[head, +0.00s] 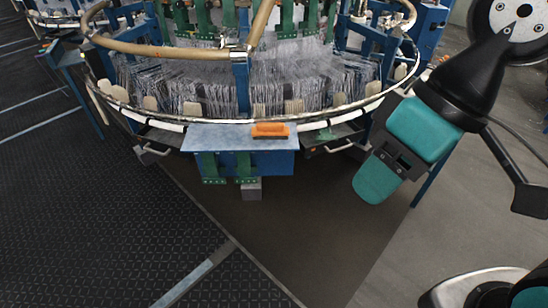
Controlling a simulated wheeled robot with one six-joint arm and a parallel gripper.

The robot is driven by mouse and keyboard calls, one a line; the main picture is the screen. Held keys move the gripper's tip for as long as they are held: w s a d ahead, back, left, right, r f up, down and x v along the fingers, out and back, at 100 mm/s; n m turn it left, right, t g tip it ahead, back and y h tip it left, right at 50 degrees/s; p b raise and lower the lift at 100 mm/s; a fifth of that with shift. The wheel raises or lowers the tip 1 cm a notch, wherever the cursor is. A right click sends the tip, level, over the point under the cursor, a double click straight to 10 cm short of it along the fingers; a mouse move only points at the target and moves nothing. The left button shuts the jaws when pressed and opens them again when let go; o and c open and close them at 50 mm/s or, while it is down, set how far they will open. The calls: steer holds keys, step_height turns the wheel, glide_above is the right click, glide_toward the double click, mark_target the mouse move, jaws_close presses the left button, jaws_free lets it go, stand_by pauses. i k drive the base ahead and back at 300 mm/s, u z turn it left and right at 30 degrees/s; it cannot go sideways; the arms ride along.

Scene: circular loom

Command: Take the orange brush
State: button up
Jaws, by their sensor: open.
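The orange brush (270,130) lies on the right part of a small grey-blue shelf (220,135) at the front of the loom. Its top is orange, and a dark strip runs along its lower edge. My gripper (398,160), with teal and black parts, hangs to the right of the shelf, nearer to me. It is open, clear of the brush, with nothing visible in it. Its far side is hidden.
The circular loom's pale ring (185,123) curves just behind the shelf, with many white threads inside it. Small drawer-like parts with handles (340,147) flank the shelf. A blue post stands behind my gripper. The floor in front is clear.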

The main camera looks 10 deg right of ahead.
mark_target(263, 131)
steer(key=z, duration=0.3)
steer(key=k, duration=0.25)
steer(key=u, duration=1.45)
steer(key=i, duration=1.3)
steer(key=z, duration=0.9)
steer(key=i, duration=0.65)
steer(key=z, duration=0.7)
